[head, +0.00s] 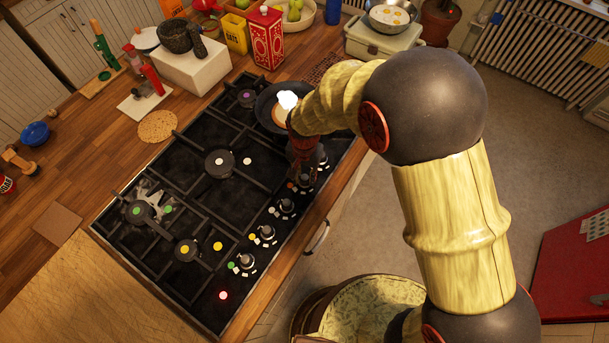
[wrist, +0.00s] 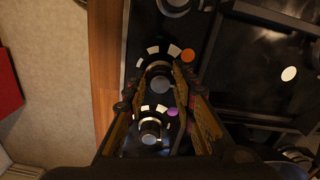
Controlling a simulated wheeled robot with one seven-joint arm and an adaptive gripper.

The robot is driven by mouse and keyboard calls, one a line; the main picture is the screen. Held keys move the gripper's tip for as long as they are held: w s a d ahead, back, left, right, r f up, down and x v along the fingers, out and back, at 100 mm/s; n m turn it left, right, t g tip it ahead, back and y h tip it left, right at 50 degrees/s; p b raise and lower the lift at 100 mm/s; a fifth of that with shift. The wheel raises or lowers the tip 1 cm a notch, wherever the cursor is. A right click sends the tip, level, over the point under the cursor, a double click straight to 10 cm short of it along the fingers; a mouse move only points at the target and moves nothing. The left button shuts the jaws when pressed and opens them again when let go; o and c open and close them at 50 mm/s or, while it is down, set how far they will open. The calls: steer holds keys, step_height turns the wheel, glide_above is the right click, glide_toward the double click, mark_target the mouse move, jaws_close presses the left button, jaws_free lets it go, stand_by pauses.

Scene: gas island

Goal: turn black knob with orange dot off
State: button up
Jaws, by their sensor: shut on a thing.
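The black knob with the orange dot (wrist: 160,84) is between my gripper's two fingertips (wrist: 157,82) in the wrist view. The orange dot (wrist: 188,55) and several white marks lie in an arc on the panel beyond it. My gripper is shut on this knob, one finger on each side. In the head view my gripper (head: 306,163) reaches down to the front right edge of the stovetop, and my arm hides part of that area. A neighbouring knob with a purple dot (wrist: 150,136) shows nearer the palm in the wrist view.
More knobs, such as the one with a green dot (head: 245,260), line the front edge of the black stovetop (head: 200,285). A dark pan (head: 265,104) sits on a burner close beyond my gripper. The stovetop's left part holds no cookware.

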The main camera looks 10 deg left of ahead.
stand_by(0.4)
steer(key=o, duration=1.2)
steer(key=shift+c, duration=0.2)
steer(key=shift+r, duration=0.1)
step_height(320, 180, up, 12)
